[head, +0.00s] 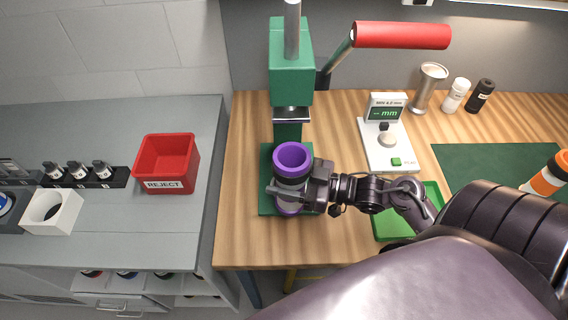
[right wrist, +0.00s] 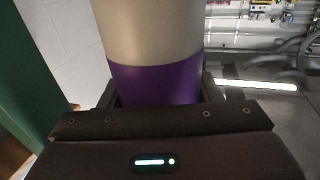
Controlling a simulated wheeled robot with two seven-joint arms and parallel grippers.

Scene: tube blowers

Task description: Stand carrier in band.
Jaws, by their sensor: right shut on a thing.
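The carrier (head: 293,156), a grey cylinder with purple ends, is upright in the head view, over the green base plate (head: 266,161) of the press. My right gripper (head: 292,190) is shut around its side. In the right wrist view the carrier (right wrist: 153,84) fills the space between the fingers, with a grey part and a purple part showing. Whether its bottom touches the plate is hidden. I cannot pick out a band other than the carrier's purple ends. My left gripper is not in view.
The green press (head: 291,55) with a red lever handle (head: 400,36) stands behind the carrier. A gauge (head: 396,155), a green tray (head: 432,192) and an orange-and-white cylinder (head: 545,178) are to the right. A red reject bin (head: 168,162) sits on the grey counter at left.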

